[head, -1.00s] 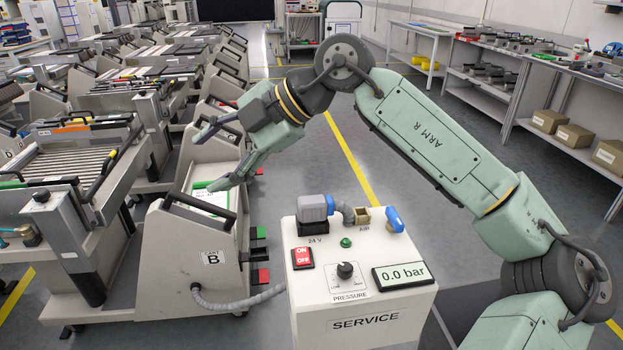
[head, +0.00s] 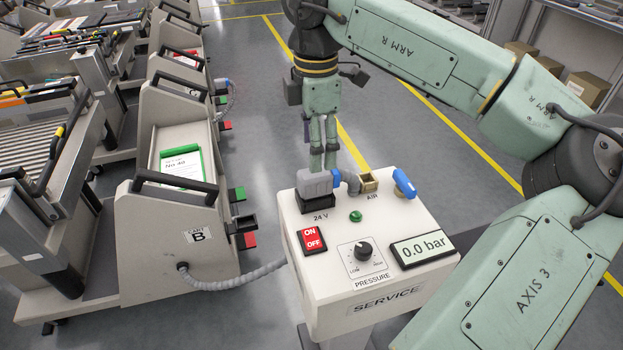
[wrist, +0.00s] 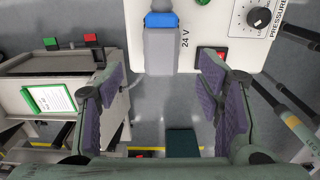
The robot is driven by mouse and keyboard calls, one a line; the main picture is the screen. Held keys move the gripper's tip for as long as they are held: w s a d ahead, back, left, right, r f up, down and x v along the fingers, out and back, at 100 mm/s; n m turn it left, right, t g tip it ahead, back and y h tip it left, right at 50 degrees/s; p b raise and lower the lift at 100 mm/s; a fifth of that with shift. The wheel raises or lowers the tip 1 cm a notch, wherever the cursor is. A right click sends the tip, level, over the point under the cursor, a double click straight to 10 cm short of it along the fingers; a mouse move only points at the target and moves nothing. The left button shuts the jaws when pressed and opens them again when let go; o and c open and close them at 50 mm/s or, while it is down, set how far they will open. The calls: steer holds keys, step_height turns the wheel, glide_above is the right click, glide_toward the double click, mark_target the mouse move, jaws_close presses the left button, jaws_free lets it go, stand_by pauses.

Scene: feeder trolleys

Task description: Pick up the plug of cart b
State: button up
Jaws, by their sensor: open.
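The plug of cart B (head: 315,183) is a grey block with a bluish end, seated in the black 24 V socket on top of the white service box (head: 335,320). In the wrist view the plug (wrist: 160,48) shows at the top centre, between and just ahead of the fingertips. My gripper (head: 324,148) points down just behind the plug in the head view. It is open and empty, with its padded fingers (wrist: 161,68) spread wide in the wrist view. Cart B (head: 150,240) stands left of the box, its grey cable (head: 235,281) running towards it.
The box top also carries a red ON/OFF switch (head: 312,240), a pressure knob (head: 362,251), a 0.0 bar display (head: 424,247), a brass AIR fitting (head: 369,182) and a blue connector (head: 405,183). Other trolleys stand at left. Floor behind the box is clear.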

mark_target(315, 175)
step_height(315, 175, down, 8)
steer(key=shift+s+r+p, duration=0.1)
steer(key=shift+r+p, duration=0.15)
steer(key=shift+p, duration=0.9)
steer(key=shift+c, duration=0.2)
jaws_close()
